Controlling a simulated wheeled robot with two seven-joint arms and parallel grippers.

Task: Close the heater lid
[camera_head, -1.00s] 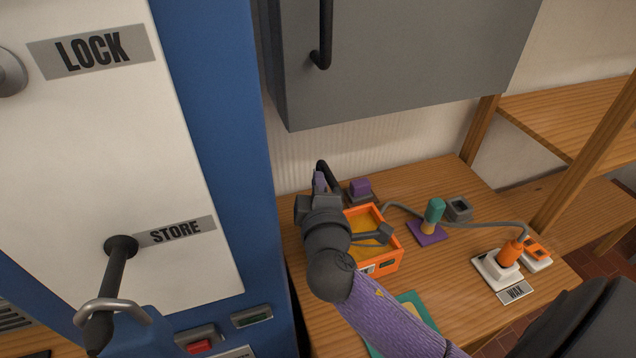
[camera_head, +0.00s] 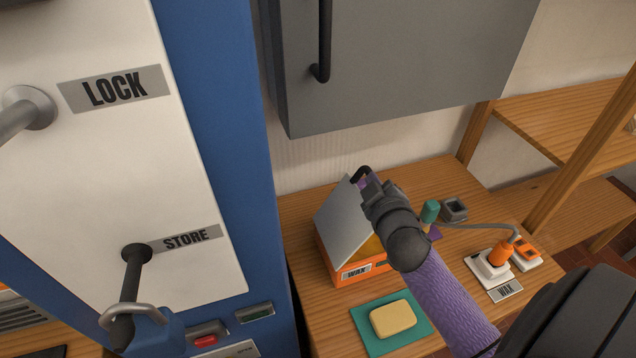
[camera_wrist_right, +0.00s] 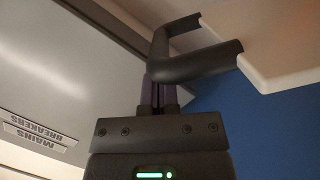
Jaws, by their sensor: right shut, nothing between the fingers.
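The orange heater box (camera_head: 340,272), marked WAX, stands on the wooden table. Its grey lid (camera_head: 338,222) is partly raised and slopes up to the right from the box's left side, with some amber inside showing beneath. My right gripper (camera_head: 364,182) is shut and empty beside the lid's raised upper edge; my wrist covers the box's right part. Contact with the lid is unclear. In the right wrist view, my shut fingers (camera_wrist_right: 158,95) are just below a dark bent bar (camera_wrist_right: 185,62); I cannot tell what it belongs to. My left gripper is not in view.
A grey cabinet (camera_head: 400,70) hangs above. A blue cabinet (camera_head: 215,100) with a white LOCK and STORE panel and protruding handles stands left. A yellow block (camera_head: 392,319) lies on a green mat (camera_head: 420,329) in front.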

